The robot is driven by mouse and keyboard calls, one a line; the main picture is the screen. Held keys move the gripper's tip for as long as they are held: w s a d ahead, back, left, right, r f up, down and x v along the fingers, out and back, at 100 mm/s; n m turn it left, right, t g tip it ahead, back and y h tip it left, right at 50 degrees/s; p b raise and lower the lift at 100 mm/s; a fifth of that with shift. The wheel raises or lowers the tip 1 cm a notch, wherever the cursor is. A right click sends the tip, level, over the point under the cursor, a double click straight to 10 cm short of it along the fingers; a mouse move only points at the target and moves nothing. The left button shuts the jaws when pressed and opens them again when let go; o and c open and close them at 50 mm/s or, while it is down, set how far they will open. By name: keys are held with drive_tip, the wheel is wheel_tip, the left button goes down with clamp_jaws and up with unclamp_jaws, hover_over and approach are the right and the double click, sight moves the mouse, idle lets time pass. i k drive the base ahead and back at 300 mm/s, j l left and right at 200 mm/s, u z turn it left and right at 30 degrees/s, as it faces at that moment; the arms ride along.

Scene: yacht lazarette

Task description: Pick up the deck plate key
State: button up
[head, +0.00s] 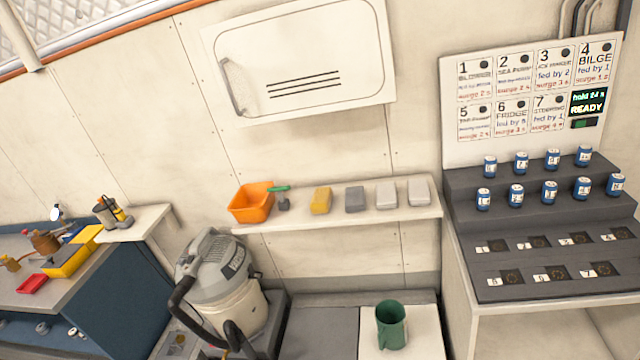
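I cannot make out a deck plate key for certain in the head view. A small green-handled item (279,188) lies at the right rim of an orange bin (250,203) on the wall shelf, with a small dark piece (284,203) below it. Small tools (122,214) stand in a grey holder (107,213) on the small left shelf; they are too small to identify. My gripper is not in view.
The wall shelf (340,215) also holds a yellow block (321,200) and several grey blocks. A vacuum (222,283) stands below it, a green mug (391,325) to its right. A stepped rack (545,225) with blue cans is at right, a cluttered bench (45,295) at left.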

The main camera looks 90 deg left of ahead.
sight(279, 189)
drive_tip(key=u, duration=3.85)
drive_tip(key=z, duration=1.3)
drive_tip(key=i+j+z, duration=0.1)
drive_tip(key=i+j, duration=0.3)
drive_tip(key=j, duration=0.15)
drive_tip(key=i+j, duration=0.4)
drive_tip(key=j, duration=0.15)
drive_tip(key=z, duration=0.05)
